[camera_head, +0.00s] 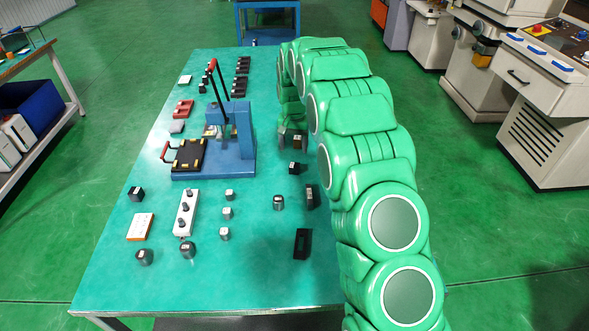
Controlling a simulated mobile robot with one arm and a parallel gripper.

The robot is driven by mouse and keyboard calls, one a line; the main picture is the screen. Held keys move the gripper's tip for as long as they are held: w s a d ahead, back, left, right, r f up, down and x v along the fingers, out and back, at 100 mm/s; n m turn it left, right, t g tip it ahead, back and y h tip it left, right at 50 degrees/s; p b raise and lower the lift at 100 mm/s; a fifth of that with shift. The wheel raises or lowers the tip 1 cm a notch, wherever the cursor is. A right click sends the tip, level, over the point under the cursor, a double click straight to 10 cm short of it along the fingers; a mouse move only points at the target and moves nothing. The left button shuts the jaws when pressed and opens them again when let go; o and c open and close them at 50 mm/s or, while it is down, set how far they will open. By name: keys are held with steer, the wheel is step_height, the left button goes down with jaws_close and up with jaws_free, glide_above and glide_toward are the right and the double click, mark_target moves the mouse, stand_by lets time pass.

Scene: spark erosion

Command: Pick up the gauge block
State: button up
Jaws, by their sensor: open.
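My green arm reaches from the lower right to the far part of the teal table (270,285). My gripper (292,146) is at its end, low over the table, just right of the blue press. It is small and partly hidden by the arm; it is open. A small dark block with a light mark (294,168) lies just on the near side of the gripper, apart from it as far as I can see. I cannot tell for sure which small block is the gauge block. Other dark blocks (311,197) (302,244) lie nearer along the right side.
The blue press (235,160) with a red-tipped lever stands left of my gripper. A grey fixture (186,214), an orange-edged white block (140,227) and several small dark parts stand on the near left. The table's near middle is clear. Machines (545,110) stand at the right.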

mark_target(295, 165)
steer(key=shift+w+a+f, duration=0.15)
steer(key=shift+w+f, duration=0.1)
steer(key=shift+f, duration=0.25)
steer(key=shift+w+a+f, duration=0.1)
steer(key=shift+w+f, duration=0.15)
steer(key=shift+f, duration=0.2)
steer(key=shift+s+d+f, duration=0.1)
steer(key=shift+d+f, duration=0.1)
steer(key=shift+f, duration=1.7)
steer(key=shift+s+d+f, duration=0.1)
steer(key=shift+d+f, duration=0.1)
steer(key=shift+f, duration=1.65)
steer(key=shift+w, duration=0.1)
jaws_close()
